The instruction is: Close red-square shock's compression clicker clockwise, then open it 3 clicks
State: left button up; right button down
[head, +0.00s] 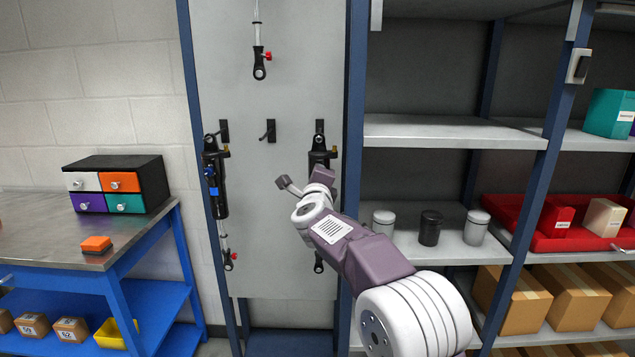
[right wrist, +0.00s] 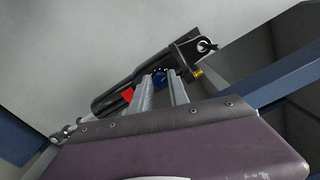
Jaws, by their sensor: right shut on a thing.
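The red-square shock (right wrist: 108,100) is a black shock body hanging on the panel, with a red square (right wrist: 127,94) on it, seen in the right wrist view. In the head view its upper end (head: 319,143) shows, while my right arm covers its middle. The knob's markings are too small to read. My left gripper is not in view.
A second shock (head: 215,185) with blue parts hangs at the panel's left, and another (head: 259,62) hangs above. The middle hook (head: 269,131) is empty. Blue uprights flank the panel (head: 270,230). Shelves with canisters (head: 430,228) stand right; a workbench (head: 60,235) stands left.

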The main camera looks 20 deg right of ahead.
jog(key=shift+f+m+b, duration=0.1)
jog(key=shift+m+b, duration=0.3)
jog(key=shift+m, duration=0.8)
jog(key=c, duration=1.3)
grip_release()
jog(key=shift+o, duration=0.2)
jog(key=b+v, duration=0.1)
jog(key=v, duration=0.8)
jog(key=shift+b, duration=0.35)
